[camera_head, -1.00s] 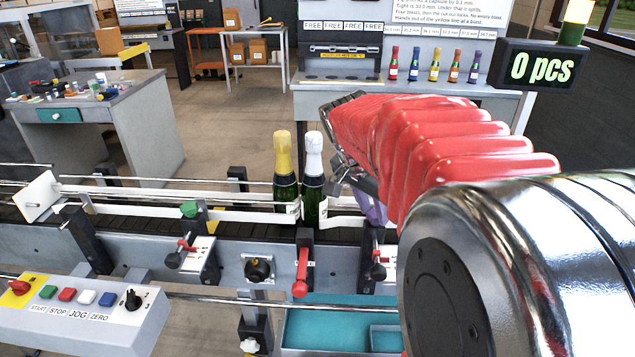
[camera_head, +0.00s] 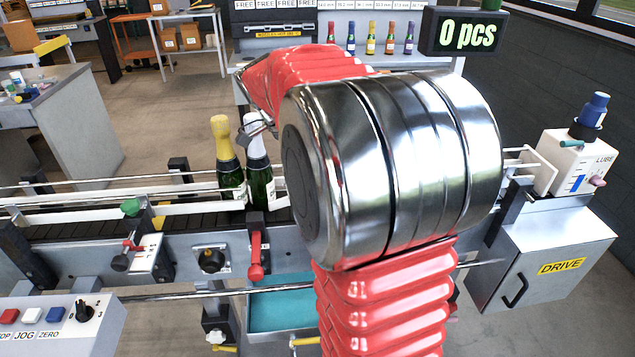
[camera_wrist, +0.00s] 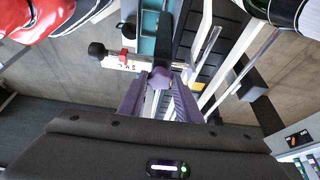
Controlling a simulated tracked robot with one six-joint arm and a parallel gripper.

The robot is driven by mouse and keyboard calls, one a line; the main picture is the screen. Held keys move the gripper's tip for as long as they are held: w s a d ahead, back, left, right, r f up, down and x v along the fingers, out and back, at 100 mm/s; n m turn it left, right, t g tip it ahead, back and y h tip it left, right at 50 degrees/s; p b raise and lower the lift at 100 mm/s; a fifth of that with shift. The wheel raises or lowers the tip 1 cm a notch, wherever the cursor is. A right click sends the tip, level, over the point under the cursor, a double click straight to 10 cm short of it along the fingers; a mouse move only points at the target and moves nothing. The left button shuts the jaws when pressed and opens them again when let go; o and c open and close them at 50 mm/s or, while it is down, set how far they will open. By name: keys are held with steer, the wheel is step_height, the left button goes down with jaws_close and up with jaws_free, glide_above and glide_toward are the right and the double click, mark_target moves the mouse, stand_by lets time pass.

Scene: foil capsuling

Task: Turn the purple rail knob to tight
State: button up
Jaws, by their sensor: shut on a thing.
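The purple rail knob (camera_wrist: 160,79) shows in the wrist view, at the end of a black bracket (camera_wrist: 163,42) on the conveyor. My gripper (camera_wrist: 160,88) has its two purplish fingers on either side of the knob and is shut on it. The fingertips partly cover the knob, and I cannot read its turn position. A white scale plate (camera_wrist: 122,62) with a black-and-red lever lies beside it, its print too small to read. In the head view my arm hides the knob and the gripper's fingers.
Two bottles, one gold-topped (camera_head: 226,160) and one white-topped (camera_head: 259,160), stand on the conveyor left of my arm. A green knob (camera_head: 131,207) and a red lever (camera_head: 256,257) sit along the rail. A grey drive box (camera_head: 545,262) is at right.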

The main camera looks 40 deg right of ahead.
steer(key=shift+s+m, duration=0.1)
steer(key=shift+m, duration=0.2)
steer(key=o, duration=1)
steer(key=shift+o, duration=0.2)
steer(key=v, duration=1.3)
steer(key=shift+w+a+r, duration=0.15)
steer(key=shift+w+r, duration=0.05)
steer(key=shift+r, duration=0.1)
